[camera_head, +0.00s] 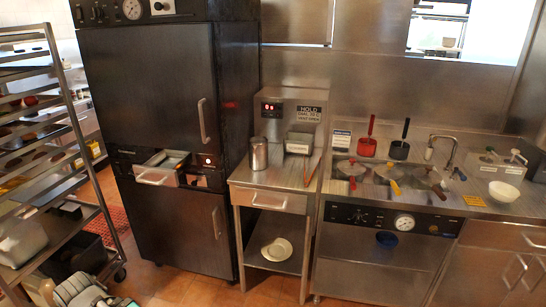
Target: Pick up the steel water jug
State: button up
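A steel cylindrical vessel (258,153), which looks like the steel water jug, stands upright on the left side of the steel counter (270,181). It is close to the dark cabinet on its left. No handle or spout can be made out at this size. What looks like part of my arm shows at the bottom left edge, far from the jug. My gripper's fingertips do not show. Nothing touches the jug.
The tall dark oven cabinet (150,80) has a drawer (157,178) pulled out. A hold unit (290,115) stands behind the jug, with a small steel container (299,142) to the right. A rack (62,95) stands left. Open floor lies before the counter.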

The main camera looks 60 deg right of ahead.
aim_at(258, 146)
jog(key=k, duration=1.15)
jog(key=z, duration=1.85)
jog(key=i, duration=1.35)
jog(key=z, duration=0.05)
